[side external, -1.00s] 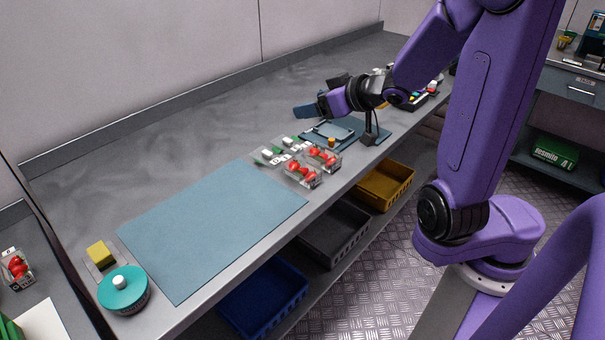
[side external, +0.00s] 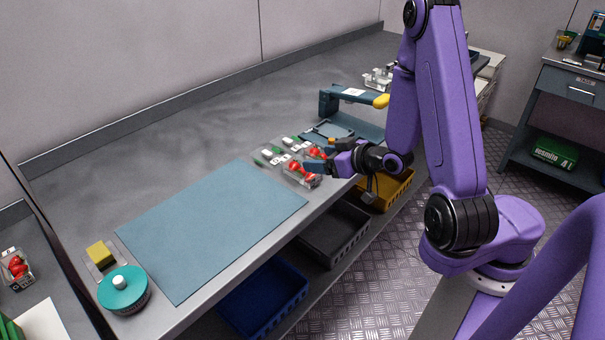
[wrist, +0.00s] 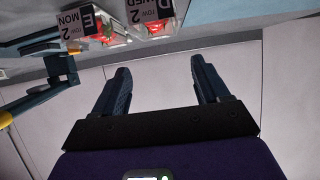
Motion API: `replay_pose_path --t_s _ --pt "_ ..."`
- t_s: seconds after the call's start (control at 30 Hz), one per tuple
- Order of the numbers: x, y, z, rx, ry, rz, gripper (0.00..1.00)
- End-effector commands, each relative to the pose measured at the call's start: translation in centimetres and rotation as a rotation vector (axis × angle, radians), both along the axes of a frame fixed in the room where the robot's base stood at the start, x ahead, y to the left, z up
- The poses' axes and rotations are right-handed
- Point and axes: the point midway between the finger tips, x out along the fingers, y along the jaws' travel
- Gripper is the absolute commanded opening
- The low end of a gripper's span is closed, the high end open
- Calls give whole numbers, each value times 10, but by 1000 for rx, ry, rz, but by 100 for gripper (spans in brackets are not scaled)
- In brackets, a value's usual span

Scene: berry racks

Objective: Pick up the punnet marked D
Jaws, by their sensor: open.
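In the wrist view two clear punnets of red strawberries stand side by side at the top edge. The right one (wrist: 152,25) has a tag with D and WED; the left one (wrist: 108,36) has a tag with E and MON. In the side view the D punnet (side external: 301,177) appears to be the one nearer the blue mat, and the E punnet (side external: 315,153) the one behind it. My gripper (side external: 319,156) is open and empty, close beside the punnets; it partly covers them. Its fingertips (wrist: 161,70) are apart from both punnets in the wrist view.
A blue mat (side external: 205,225) lies left of the punnets. A blue-grey stand (side external: 328,103) with a yellow knob is behind on the right. Small green-and-white items (side external: 270,155) lie behind the punnets. Bins, including a yellow one (side external: 397,192), sit below the bench edge.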

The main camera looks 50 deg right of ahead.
Motion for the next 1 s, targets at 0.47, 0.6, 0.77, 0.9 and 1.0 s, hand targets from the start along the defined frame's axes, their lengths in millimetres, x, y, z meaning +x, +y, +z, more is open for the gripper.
replay_pose_path --t_s 0.47,0.6,0.77,0.9,1.0 --pt "7 0 -31 -1 -2 3 74" --pt "15 0 -35 0 -1 2 74" --pt "19 0 -37 0 -1 2 74" --pt "22 0 -39 0 0 1 74" --pt "34 1 -44 -2 -2 5 74"
